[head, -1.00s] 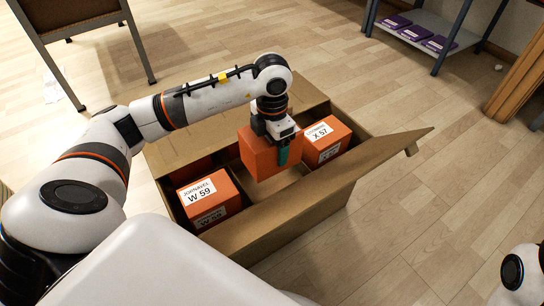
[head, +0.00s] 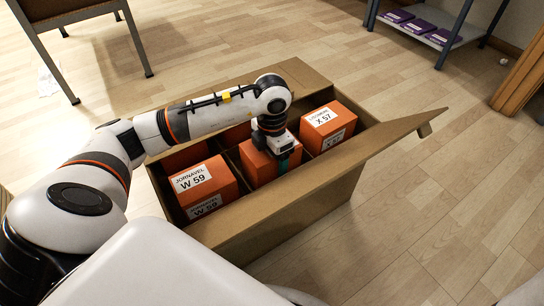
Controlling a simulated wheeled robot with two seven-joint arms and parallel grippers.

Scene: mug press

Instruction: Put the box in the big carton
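The big carton (head: 262,222) stands open on the floor, with a flap folded out to the right. An orange box (head: 259,172) is in its middle front compartment, between the two labelled boxes. My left gripper (head: 287,163) is over this box from above, with a green finger down along its right side; the other finger is hidden. The gripper appears shut on the box. My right gripper is out of view.
The orange box labelled W 59 (head: 212,183) is on the left in the carton, and the one labelled X 57 (head: 325,116) on the right. More orange boxes show behind. The floor at right is clear.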

